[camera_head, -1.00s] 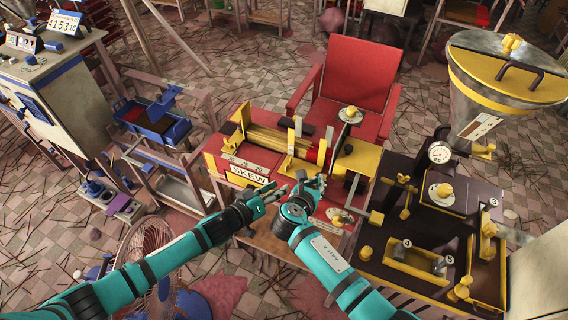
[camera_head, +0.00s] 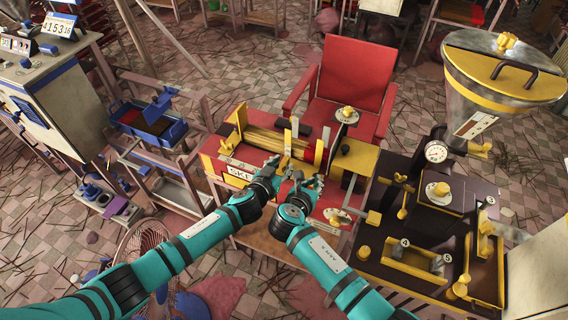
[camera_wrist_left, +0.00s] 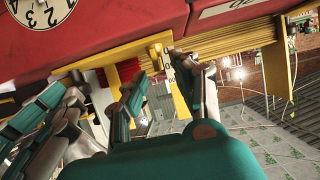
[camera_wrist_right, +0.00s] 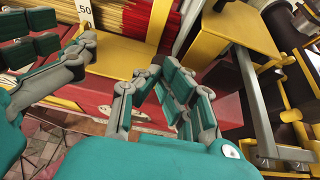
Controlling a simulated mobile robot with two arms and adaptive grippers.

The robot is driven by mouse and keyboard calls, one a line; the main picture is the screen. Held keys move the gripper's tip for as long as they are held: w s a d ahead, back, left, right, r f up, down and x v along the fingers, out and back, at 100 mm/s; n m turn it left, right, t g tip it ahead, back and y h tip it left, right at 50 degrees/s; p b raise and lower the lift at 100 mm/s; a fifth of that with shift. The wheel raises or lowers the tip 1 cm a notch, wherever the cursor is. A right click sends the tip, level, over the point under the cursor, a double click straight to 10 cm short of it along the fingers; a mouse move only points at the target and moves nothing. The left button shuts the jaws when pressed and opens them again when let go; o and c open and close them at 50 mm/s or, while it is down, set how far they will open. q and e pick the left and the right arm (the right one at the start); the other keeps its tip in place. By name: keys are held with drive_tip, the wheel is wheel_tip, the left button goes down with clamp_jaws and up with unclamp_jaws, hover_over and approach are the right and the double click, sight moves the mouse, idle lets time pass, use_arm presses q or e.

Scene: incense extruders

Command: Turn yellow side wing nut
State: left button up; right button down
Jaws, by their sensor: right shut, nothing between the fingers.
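I cannot tell for sure which yellow part is the side wing nut. One yellow knob (camera_head: 348,112) tops a round plate on a post by the red extruder (camera_head: 213,158). Another yellow knob (camera_head: 441,188) sits on a white disc on the dark machine to the right. My left gripper (camera_head: 273,163) is over the extruder's front edge; in the left wrist view its fingers (camera_wrist_left: 168,88) are apart around or in front of a yellow upright with a white label (camera_wrist_left: 168,67). My right gripper (camera_head: 305,181) is close beside it, shut and empty, its fingertips (camera_wrist_right: 158,72) together.
A red chair (camera_head: 355,75) stands behind the extruder. The dark machine with a hopper (camera_head: 490,85) and yellow trays (camera_head: 412,262) fills the right. A blue-trimmed cabinet (camera_head: 55,90) and a fan (camera_head: 148,245) are at the left. My two grippers have little room between them.

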use_arm(q)
drive_tip(key=shift+x, duration=1.05)
clamp_jaws()
